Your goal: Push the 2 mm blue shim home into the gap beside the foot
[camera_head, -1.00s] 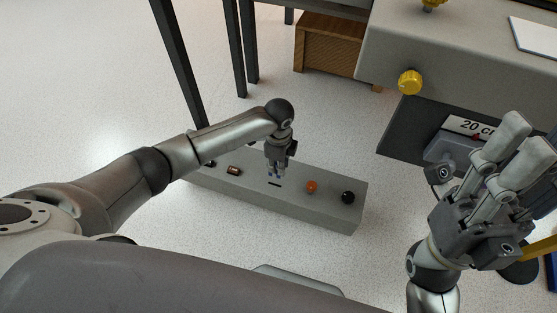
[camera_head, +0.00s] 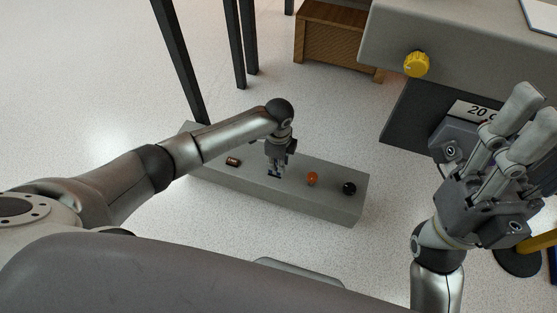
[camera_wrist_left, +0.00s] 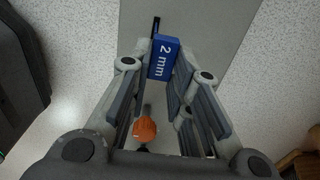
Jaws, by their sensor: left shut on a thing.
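My left gripper (camera_head: 277,170) is shut on the blue shim (camera_head: 273,174), low over the grey bench-like block (camera_head: 330,201). In the left wrist view the blue shim (camera_wrist_left: 163,58), marked "2 mm", sits between the fingertips (camera_wrist_left: 161,72). A thin dark slit (camera_wrist_left: 156,26) shows in the grey surface right by the shim's far end. I cannot tell whether the shim's lower edge is inside it. I cannot make out a separate foot. My right gripper (camera_head: 528,118) is raised at the right, its fingers apart and empty.
On the block are an orange knob (camera_head: 312,178), a black knob (camera_head: 349,188) and a small brown cylinder (camera_head: 233,161). The orange knob (camera_wrist_left: 145,129) also shows in the wrist view. A grey machine with a yellow knob (camera_head: 416,64) stands at upper right. Black legs (camera_head: 180,62) rise behind.

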